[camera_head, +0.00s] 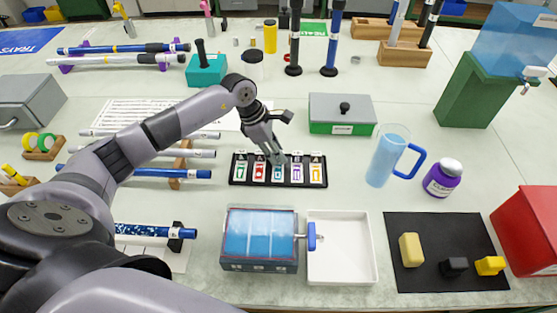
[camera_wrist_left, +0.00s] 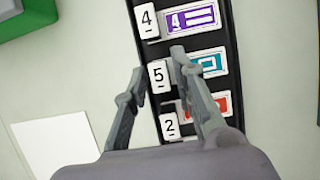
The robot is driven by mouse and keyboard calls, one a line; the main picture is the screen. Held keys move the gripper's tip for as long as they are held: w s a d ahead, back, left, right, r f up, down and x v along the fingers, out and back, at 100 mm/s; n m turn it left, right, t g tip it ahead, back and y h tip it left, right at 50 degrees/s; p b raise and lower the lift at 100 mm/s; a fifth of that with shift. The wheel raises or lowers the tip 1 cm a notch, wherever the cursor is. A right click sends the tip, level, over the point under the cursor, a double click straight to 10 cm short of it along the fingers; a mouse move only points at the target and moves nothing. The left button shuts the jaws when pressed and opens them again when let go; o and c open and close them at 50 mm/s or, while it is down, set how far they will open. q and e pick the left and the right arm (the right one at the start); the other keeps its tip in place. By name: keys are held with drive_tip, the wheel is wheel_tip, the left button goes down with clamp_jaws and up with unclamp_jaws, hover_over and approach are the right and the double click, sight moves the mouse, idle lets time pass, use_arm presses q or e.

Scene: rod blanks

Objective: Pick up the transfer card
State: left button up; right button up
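A black card rack (camera_head: 237,180) lies in the middle of the table and holds several white cards with coloured marks in a row. In the left wrist view the rack (camera_wrist_left: 214,30) shows a purple card (camera_wrist_left: 191,16), a teal card (camera_wrist_left: 211,62) and a red card (camera_wrist_left: 222,103), beside number plates 4, 5 and 2. No readable name marks one as the transfer card. My left gripper (camera_head: 276,158) is over the rack near the teal card; its fingers (camera_wrist_left: 158,62) are apart with nothing held, around plate 5 in the wrist view. My right gripper is not seen.
A green-and-grey box (camera_head: 341,115) stands behind the rack to the right. A blue pitcher (camera_head: 385,160) is to the right. A blue-topped container (camera_head: 260,237) and a white tray (camera_head: 342,275) stand in front. Rods (camera_head: 185,174) lie to the left.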

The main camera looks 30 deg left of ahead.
use_arm(q)
clamp_jaws()
wheel_tip(320, 180, up, 20)
drive_tip(key=b, duration=0.2)
idle(0.6)
